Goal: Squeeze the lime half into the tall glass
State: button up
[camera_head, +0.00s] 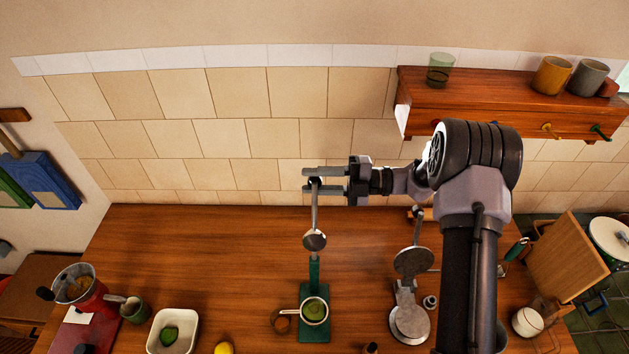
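A green press (314,272) stands on the counter with its metal lever (315,208) raised and a round metal presser (314,240) partway down it. A green lime half (314,309) sits in the pale press cup (303,317) over the green base. My gripper (313,181) is at the lever's top end, its two fingers apart with a gap between them. The lever's end overlaps the lower finger; I cannot tell whether they touch. A greenish clear glass (440,70) stands on the wall shelf. I cannot see a glass below the press cup.
A white dish (172,331) holds another green piece, beside a yellow fruit (224,348). A small amber vessel (281,321) stands left of the press. A metal hinged press (411,322) stands to the right. The wooden shelf (490,98) juts from the wall, holding mugs.

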jog(key=o, duration=0.4)
jog(key=d, duration=0.5)
jog(key=d+b, duration=0.1)
jog(key=d, duration=1.1)
jog(key=shift+s+d+b, duration=0.25)
jog(key=shift+s+b, duration=0.1)
jog(key=shift+b, duration=0.05)
